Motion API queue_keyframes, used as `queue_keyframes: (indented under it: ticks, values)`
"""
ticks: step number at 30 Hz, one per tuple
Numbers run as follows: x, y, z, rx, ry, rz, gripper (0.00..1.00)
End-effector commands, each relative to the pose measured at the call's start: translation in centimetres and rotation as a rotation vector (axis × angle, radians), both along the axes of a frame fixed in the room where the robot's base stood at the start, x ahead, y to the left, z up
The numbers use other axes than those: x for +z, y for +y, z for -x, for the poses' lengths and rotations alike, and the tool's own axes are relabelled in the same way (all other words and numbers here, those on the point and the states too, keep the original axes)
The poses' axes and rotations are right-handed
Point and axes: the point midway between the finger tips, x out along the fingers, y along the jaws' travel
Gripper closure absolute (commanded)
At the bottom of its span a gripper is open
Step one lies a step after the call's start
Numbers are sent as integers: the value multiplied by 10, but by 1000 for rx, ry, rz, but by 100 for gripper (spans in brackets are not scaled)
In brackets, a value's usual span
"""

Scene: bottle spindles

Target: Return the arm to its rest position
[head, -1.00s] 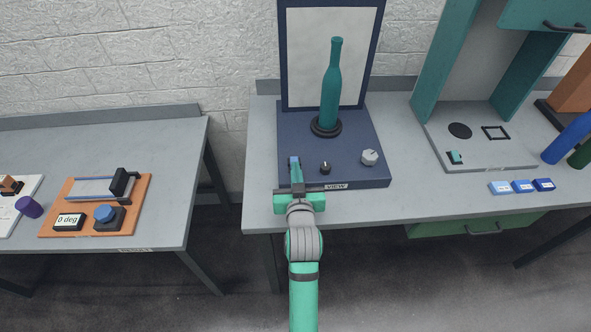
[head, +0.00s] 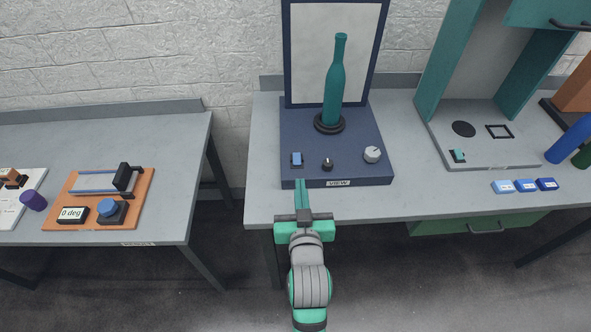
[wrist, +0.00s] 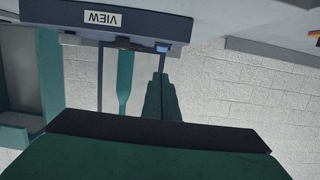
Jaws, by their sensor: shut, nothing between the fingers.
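My gripper (head: 302,194) is shut and empty. In the head view it is in front of the blue viewing stand (head: 350,168), at the bench's front edge, with its fingertips pointing toward the stand. In the wrist view the shut green fingers (wrist: 161,92) point toward the stand, which appears upside down with its VIEW label (wrist: 102,18). A teal bottle (head: 336,85) stands upright on the stand's round black spindle (head: 329,124). The fingers are apart from the bottle.
The stand has a blue switch (head: 297,159), a small black knob (head: 327,164) and a grey dial (head: 373,154). To the right are a teal booth (head: 447,60) and several blue blocks (head: 525,185). Another table (head: 160,160) stands left across a gap.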

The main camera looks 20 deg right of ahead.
Motion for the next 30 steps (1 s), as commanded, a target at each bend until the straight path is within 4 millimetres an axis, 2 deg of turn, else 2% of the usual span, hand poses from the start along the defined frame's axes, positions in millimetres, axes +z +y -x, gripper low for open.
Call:
queue_keyframes:
  ticks: [8,14,21,30]
  values:
    - [-1,-1,3,-3,0,0,100]
    - [-22,13,17,13,11,1,100]
    - [-67,47,63,55,21,6,100]
    - [-106,93,134,129,29,9,100]
